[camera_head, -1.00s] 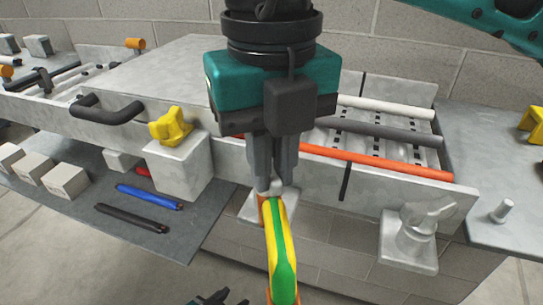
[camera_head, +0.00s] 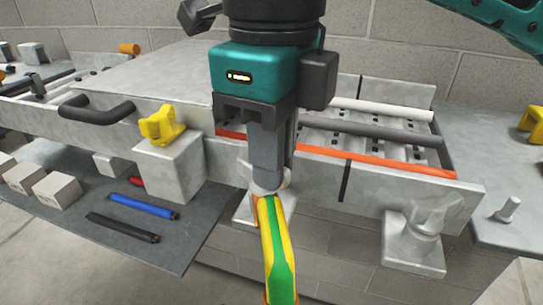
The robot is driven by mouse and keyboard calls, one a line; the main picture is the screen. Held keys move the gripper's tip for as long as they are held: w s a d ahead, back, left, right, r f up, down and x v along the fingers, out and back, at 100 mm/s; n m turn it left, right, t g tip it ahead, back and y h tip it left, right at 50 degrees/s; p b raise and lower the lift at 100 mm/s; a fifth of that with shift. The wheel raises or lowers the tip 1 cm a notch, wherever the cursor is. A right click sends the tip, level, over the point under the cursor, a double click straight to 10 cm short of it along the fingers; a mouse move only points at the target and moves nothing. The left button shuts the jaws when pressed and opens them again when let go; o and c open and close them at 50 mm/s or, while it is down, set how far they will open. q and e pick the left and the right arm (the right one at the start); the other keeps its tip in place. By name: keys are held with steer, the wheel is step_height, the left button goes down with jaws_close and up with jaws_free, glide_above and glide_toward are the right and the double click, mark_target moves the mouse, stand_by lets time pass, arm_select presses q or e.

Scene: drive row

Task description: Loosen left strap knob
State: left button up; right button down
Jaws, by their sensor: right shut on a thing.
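My right gripper (camera_head: 268,174) comes down from the top middle and is shut on the pale metal left strap knob (camera_head: 269,187). Its fingers hide most of that knob. A yellow-and-green striped strap (camera_head: 278,245) runs from just below the knob toward the bottom edge of the view. A light square mount (camera_head: 245,208) shows behind the knob. A second winged metal knob (camera_head: 432,217) stands on its own mount to the right, with nothing touching it. My left gripper is not in view.
A grey block with a yellow knob (camera_head: 161,125) stands left of my gripper. A black handle (camera_head: 101,108) is on the grey drawer front. Blue (camera_head: 143,206) and black (camera_head: 122,227) rods and several pale blocks lie on the lower shelf. A metal peg (camera_head: 507,209) stands at right.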

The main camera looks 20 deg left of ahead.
steer(key=n, duration=0.2)
steer(key=shift+w+n, duration=0.15)
steer(key=shift+n, duration=0.25)
steer(key=n, duration=0.3)
steer(key=shift+w+n, duration=0.2)
steer(key=shift+n, duration=0.1)
steer(key=n, duration=0.4)
steer(key=shift+w+a+n, duration=0.15)
steer(key=shift+n, duration=0.55)
steer(key=c, duration=1.1)
jaws_free()
steer(key=shift+c, duration=0.2)
steer(key=shift+r, duration=0.1)
step_height(320, 180, up, 13)
steer(key=p, duration=0.2)
